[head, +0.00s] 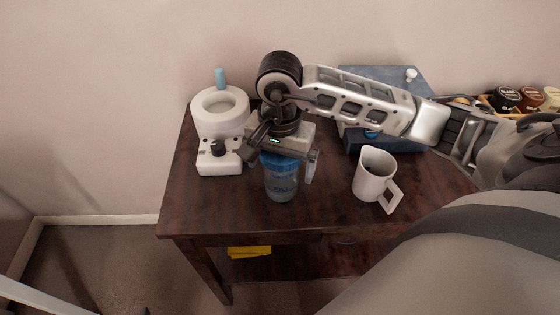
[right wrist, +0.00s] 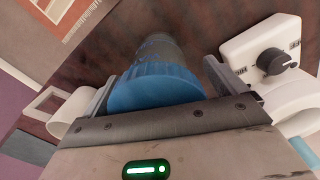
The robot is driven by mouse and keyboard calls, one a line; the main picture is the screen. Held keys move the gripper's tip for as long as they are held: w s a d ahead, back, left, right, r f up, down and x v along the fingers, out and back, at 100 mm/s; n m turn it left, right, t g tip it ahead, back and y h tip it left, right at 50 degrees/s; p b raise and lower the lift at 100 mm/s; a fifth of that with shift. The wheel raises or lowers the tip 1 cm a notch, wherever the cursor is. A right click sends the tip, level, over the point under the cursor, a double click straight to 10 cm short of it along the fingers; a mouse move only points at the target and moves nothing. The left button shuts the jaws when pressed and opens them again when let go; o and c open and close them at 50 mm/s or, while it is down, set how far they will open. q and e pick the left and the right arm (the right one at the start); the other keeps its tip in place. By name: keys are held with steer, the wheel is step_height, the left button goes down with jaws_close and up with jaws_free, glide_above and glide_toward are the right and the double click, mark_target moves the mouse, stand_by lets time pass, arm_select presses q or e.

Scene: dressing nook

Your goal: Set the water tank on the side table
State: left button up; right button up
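The water tank (head: 282,182), as I take it, is a translucent bluish container with a ribbed blue lid. It appears to stand upright on the dark wooden side table (head: 215,212). In the right wrist view its blue lid (right wrist: 155,88) fills the space in front of the palm. My right gripper (head: 285,160) is over it from above, one finger on each side. A small gap shows between the fingers and the tank, so the gripper looks open around it. The tank's far side is hidden. My left gripper is not in view.
A white appliance with a ring-shaped top (head: 219,125) stands close left of the tank. A white pitcher (head: 372,176) stands to the right. A blue box (head: 385,76) is behind my right arm, and a tray of jars (head: 525,100) is at far right. The table's front left is clear.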

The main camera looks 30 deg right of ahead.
steer(key=shift+r, duration=0.45)
step_height(320, 180, up, 12)
steer(key=shift+f, duration=0.25)
stand_by(0.4)
